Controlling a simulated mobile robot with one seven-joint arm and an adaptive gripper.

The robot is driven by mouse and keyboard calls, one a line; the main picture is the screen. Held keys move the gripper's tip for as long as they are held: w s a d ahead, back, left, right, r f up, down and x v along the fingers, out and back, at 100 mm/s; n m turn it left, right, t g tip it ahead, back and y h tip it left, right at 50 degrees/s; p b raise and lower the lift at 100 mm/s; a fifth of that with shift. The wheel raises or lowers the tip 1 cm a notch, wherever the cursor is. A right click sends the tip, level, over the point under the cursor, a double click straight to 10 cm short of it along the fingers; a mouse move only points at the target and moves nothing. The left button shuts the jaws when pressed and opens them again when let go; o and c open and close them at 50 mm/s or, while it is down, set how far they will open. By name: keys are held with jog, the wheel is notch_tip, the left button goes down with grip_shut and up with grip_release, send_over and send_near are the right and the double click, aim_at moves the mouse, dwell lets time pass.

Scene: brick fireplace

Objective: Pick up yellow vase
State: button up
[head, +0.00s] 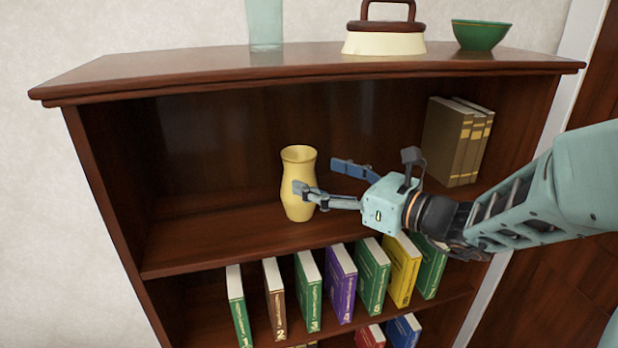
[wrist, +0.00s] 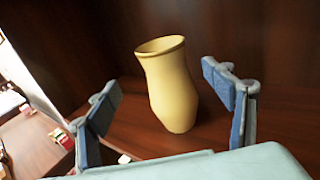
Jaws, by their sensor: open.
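The yellow vase (head: 298,167) stands upright on the upper shelf of the dark wooden bookcase, left of the middle. My gripper (head: 322,177) is open and reaches in from the right. In the head view one finger overlaps the lower front of the vase, and the other finger is farther back, to the right of it. In the wrist view the vase (wrist: 170,85) shows ahead, between the two spread fingers (wrist: 170,103). It appears slightly beyond the fingertips. I cannot tell whether the front finger touches it.
Several brown books (head: 454,140) stand at the right of the same shelf (head: 205,236). A glass (head: 264,22), a white object with a brown handle (head: 385,42) and a green bowl (head: 480,36) stand on the bookcase top. Several coloured books (head: 340,283) fill the shelf below.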

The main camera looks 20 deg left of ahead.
aim_at(299, 169)
jog(key=shift+w+f+p+x, duration=0.15)
jog(key=shift+p+x, duration=0.25)
jog(key=shift+x, duration=1.3)
jog(key=shift+w+f+p+x, duration=0.15)
jog(key=shift+p+x, duration=0.2)
jog(key=shift+x, duration=1.3)
jog(key=shift+d, duration=0.2)
jog(key=shift+c, duration=0.3)
jog(key=c, duration=1.5)
